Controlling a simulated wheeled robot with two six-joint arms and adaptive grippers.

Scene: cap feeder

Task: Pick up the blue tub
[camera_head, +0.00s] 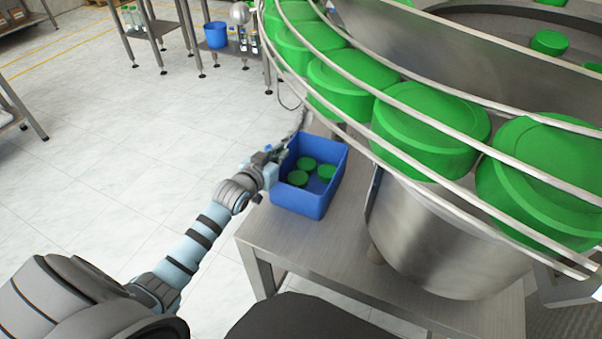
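The blue tub (310,201) is an open rectangular box on the metal table, in the middle of the head view. Several green caps lie inside it, one of them a cap (298,178) near its left wall. My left gripper (276,153) is at the tub's left rim, with the arm coming in from the lower left. The gripper overlaps the rim in the picture; its fingers are too small and partly hidden to tell whether they are open or closed on the wall. My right gripper is not in view.
The metal table (290,240) has free room in front of the tub. The feeder's steel bowl (440,230) and railed track with large green caps (430,125) stand close on the right. A blue bucket (216,35) is on a far shelf. Open floor lies left.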

